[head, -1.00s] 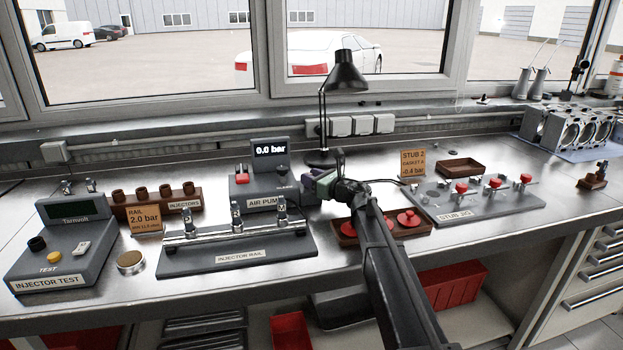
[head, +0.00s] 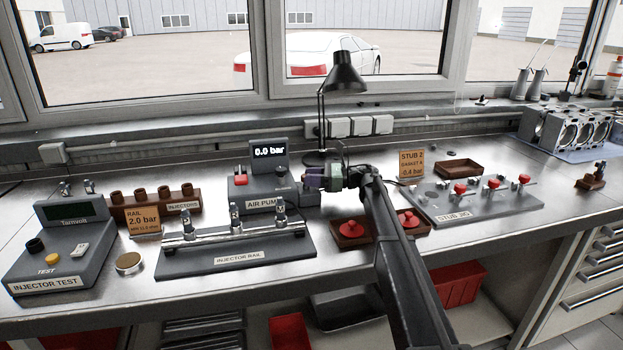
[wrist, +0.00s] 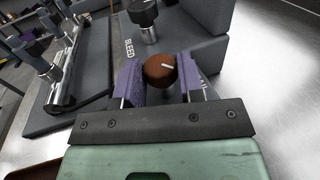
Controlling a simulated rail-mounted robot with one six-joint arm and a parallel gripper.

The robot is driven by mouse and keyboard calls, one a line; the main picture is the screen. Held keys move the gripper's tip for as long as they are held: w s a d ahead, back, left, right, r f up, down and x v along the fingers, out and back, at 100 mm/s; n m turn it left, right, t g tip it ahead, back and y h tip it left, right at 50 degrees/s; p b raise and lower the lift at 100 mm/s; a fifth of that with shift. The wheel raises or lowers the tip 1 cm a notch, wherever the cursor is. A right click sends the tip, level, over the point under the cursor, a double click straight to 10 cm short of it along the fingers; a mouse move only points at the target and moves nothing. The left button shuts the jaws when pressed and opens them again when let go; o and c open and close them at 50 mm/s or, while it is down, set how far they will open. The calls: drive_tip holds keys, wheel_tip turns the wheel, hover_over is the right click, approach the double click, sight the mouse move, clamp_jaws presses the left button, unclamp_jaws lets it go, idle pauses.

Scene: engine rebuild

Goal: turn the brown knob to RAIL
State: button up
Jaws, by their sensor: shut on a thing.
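The brown knob (wrist: 160,68) sits on the grey air pump unit and carries a white pointer line, tilted slightly in the wrist view. My gripper (wrist: 158,78) has its two purple pads on either side of the knob, shut on it. In the head view my gripper (head: 322,178) is at the right side of the air pump (head: 262,198) and hides the knob. The lettering around the knob is mostly covered, so I cannot tell which mark the pointer faces. The pump display (head: 269,152) reads 0.0 bar.
A black knob marked BLEED (wrist: 142,12) stands close beyond my gripper. The injector rail (head: 236,240) is left of it. Wooden trays with red parts (head: 352,232) lie below my arm. The lamp (head: 344,76) stands behind.

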drive_tip(key=shift+n+g, duration=0.5)
drive_tip(key=shift+g, duration=0.3)
drive_tip(key=o, duration=0.6)
drive_tip(key=shift+o, duration=0.2)
